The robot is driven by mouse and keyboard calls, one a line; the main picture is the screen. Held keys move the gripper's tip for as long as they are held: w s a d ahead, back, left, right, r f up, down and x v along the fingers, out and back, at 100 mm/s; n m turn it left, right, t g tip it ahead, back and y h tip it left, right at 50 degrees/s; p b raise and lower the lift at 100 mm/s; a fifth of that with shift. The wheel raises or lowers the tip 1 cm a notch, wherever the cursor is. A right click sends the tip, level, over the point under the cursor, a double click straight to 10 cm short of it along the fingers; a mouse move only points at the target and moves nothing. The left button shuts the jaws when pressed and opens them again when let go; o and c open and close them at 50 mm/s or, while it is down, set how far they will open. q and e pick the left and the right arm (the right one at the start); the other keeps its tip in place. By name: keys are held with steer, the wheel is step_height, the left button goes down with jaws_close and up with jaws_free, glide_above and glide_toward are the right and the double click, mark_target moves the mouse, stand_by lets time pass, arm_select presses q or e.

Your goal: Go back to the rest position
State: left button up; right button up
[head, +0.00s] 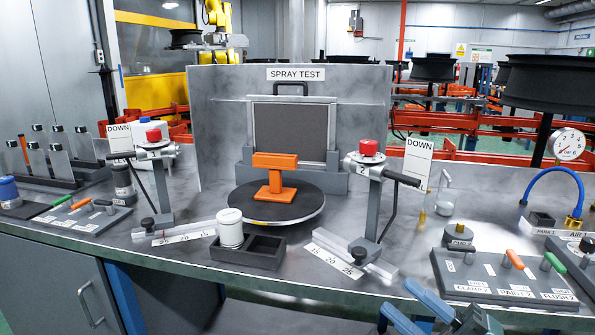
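My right gripper (394,295) comes in at the bottom edge, right of centre. Its two blue fingers are apart with nothing between them, in front of the bench's front edge. My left gripper is not in view.
A white-lidded jar (230,228) sits in a dark two-slot holder (250,257). A lever panel (505,277), blue hose (560,172) and gauge (569,145) are at the right. A rack of sample plates (35,162) and a lever panel (80,215) are at the left.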

arm_select(q)
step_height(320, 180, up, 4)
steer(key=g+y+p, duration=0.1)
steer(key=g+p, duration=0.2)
steer(key=p, duration=1.3)
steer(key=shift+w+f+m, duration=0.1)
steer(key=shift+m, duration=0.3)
arm_select(e)
steer(key=s+f+m+g+h, duration=0.1)
steer(key=s+f+m+h, duration=0.4)
steer(key=m, duration=0.6)
steer(key=s+a+f+m+g+h, duration=0.1)
steer(key=s+f+m+g+h, duration=0.1)
steer(key=s+f+m+h, duration=0.4)
step_height(320, 180, down, 6)
steer(key=m+h, duration=0.3)
steer(key=m, duration=0.2)
steer(key=shift+a+r+m+h, duration=0.15)
steer(key=shift+r+m+h, duration=0.05)
steer(key=shift+m+h, duration=0.1)
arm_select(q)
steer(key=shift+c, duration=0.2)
